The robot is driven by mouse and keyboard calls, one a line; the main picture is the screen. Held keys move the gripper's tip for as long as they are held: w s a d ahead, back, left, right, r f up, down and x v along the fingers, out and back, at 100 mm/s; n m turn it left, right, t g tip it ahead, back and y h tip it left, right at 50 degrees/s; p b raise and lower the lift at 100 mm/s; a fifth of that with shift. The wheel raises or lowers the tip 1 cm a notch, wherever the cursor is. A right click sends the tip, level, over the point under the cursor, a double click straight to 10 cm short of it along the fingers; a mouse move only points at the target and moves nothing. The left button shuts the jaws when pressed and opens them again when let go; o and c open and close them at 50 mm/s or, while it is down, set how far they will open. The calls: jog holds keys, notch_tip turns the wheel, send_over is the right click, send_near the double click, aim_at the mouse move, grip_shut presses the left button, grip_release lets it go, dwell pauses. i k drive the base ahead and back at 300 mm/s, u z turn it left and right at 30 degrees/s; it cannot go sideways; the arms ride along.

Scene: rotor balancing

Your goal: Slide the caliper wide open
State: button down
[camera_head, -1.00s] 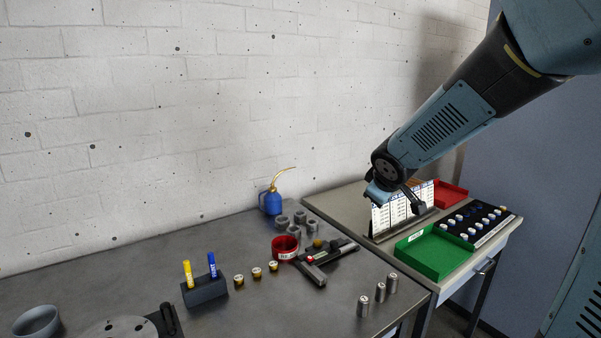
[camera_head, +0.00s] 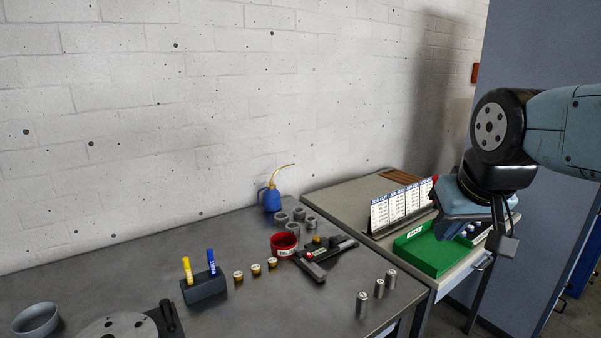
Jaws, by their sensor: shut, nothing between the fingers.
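The caliper (camera_head: 314,271) lies on the dark workbench, just right of a red ring-shaped dish. It is a dark tool with a red and green mark and a brass-coloured knob; how far its jaws are apart is too small to tell. My gripper (camera_head: 508,244) is shut and empty. It hangs in the air at the right, in front of the side table and well away from the caliper. Part of the gripper is hidden behind my wrist.
On the workbench (camera_head: 130,262) are a red dish (camera_head: 283,244), a blue oil can (camera_head: 272,199), grey rings, brass pieces, steel cylinders (camera_head: 379,288) and a marker holder (camera_head: 205,287). The side table holds a green tray (camera_head: 432,262) and printed cards (camera_head: 398,205).

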aim_at(329, 249)
jog(key=u, duration=0.05)
jog(key=k, duration=0.55)
jog(key=z, duration=0.6)
jog(key=i, duration=1.4)
jog(key=u, duration=0.45)
